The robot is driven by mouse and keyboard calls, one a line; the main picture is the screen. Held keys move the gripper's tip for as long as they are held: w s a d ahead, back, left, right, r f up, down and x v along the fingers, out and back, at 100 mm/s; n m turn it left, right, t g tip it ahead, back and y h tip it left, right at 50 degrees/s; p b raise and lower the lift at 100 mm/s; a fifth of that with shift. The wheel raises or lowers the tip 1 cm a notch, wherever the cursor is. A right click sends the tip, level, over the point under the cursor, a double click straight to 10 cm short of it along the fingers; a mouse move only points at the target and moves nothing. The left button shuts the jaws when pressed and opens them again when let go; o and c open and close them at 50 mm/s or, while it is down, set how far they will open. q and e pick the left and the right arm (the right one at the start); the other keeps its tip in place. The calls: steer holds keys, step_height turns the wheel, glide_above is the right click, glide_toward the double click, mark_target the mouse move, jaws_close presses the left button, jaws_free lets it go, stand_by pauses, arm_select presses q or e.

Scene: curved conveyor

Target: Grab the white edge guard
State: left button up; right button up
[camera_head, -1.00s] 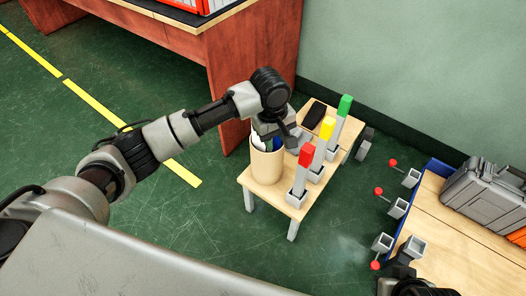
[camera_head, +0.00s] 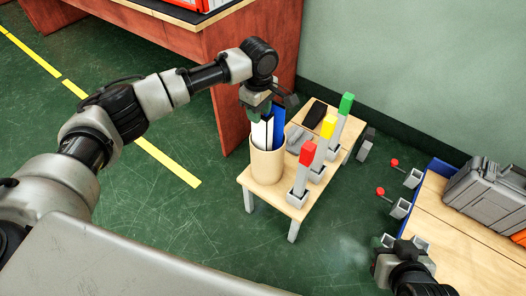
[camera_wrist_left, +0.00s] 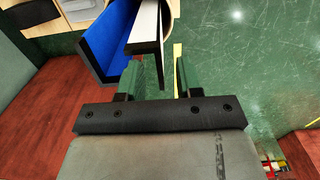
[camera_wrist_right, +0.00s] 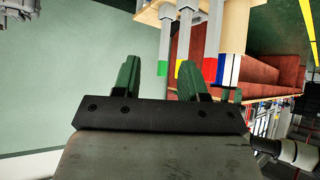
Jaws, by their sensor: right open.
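The white edge guard (camera_head: 261,133) stands upright in a round beige cup (camera_head: 266,172), beside a blue edge guard (camera_head: 279,127). My left gripper (camera_head: 262,112) is over the cup at the top of the guards. In the left wrist view the white guard's dark-edged end (camera_wrist_left: 146,40) lies at and between the fingertips (camera_wrist_left: 158,65). The fingers look apart, with floor showing between them; no firm contact shows. The blue guard (camera_wrist_left: 108,45) is left of the fingers. My right gripper (camera_head: 402,248) is open and empty at the lower right, its fingers apart in its wrist view (camera_wrist_right: 162,75).
The cup stands on a small wooden table (camera_head: 256,187). Posts with red (camera_head: 308,152), yellow (camera_head: 328,126) and green (camera_head: 346,103) tops stand close to its right. A grey case (camera_head: 486,192) lies on a bench at right. A brown desk (camera_head: 240,70) stands behind.

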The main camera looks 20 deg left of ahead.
arm_select(q)
step_height(320, 180, down, 5)
steer(key=shift+f+b, duration=0.1)
steer(key=shift+b, duration=0.75)
jaws_close()
arm_select(e)
steer(key=w+a+r+t+y, duration=0.1)
steer(key=w+a+r+t, duration=0.1)
steer(key=w+r+t, duration=0.2)
steer(key=shift+r+t, duration=0.2)
steer(key=shift+t, duration=0.2)
